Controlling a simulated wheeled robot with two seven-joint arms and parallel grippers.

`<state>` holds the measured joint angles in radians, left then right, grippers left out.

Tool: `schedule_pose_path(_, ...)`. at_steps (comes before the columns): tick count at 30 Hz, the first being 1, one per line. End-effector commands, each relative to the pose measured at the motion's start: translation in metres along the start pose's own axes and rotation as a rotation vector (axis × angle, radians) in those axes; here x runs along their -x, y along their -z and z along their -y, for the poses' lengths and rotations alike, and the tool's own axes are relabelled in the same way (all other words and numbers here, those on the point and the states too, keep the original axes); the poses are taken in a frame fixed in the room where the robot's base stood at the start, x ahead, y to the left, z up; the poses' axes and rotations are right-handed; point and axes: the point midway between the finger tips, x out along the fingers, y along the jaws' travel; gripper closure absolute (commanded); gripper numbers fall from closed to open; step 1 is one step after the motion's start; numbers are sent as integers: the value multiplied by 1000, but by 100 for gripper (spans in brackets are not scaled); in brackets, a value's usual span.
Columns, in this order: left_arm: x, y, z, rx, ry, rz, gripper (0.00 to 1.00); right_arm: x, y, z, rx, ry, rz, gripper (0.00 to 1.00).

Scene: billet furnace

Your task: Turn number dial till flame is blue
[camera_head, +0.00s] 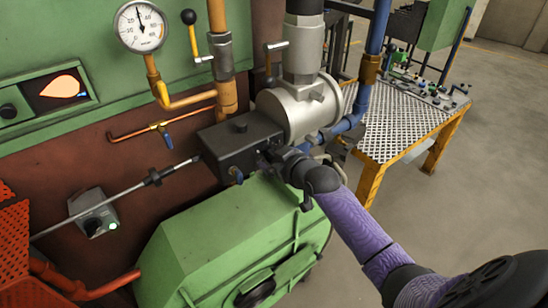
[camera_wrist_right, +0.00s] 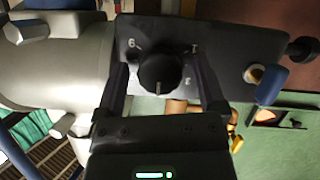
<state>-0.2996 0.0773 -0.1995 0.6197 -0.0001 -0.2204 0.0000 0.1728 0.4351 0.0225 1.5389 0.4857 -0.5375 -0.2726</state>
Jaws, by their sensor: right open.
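The number dial (camera_wrist_right: 160,73) is a round black knob on the face of a dark control box (camera_head: 238,145). The box also shows in the right wrist view (camera_wrist_right: 225,45). Digits are printed around the dial, and a pale mark is at its lower edge. My right gripper (camera_head: 278,160) is at the box; in the right wrist view its two open fingers stand either side of the dial, with no clear contact. In the head view the gripper hides the dial. The flame (camera_head: 62,86) in the furnace window is orange. My left gripper is not in view.
A pressure gauge (camera_head: 141,27) and orange pipes are on the green furnace wall. A silver pipe fitting (camera_head: 300,105) adjoins the box. A green blower housing (camera_head: 215,245) lies below. A perforated table (camera_head: 405,125) stands right; floor beyond it is clear.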

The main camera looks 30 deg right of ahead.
Motion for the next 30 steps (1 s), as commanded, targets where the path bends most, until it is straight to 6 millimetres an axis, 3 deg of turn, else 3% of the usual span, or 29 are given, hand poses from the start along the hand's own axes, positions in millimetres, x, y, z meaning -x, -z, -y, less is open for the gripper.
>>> schedule_pose_path(10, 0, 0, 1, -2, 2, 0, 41, -6, 0, 0, 1, 0, 0, 12)
schedule_pose_path(22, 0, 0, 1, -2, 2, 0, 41, -6, 0, 0, 1, 0, 0, 97)
schedule_pose_path(30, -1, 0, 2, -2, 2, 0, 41, -6, 0, 0, -23, 9, 1, 100)
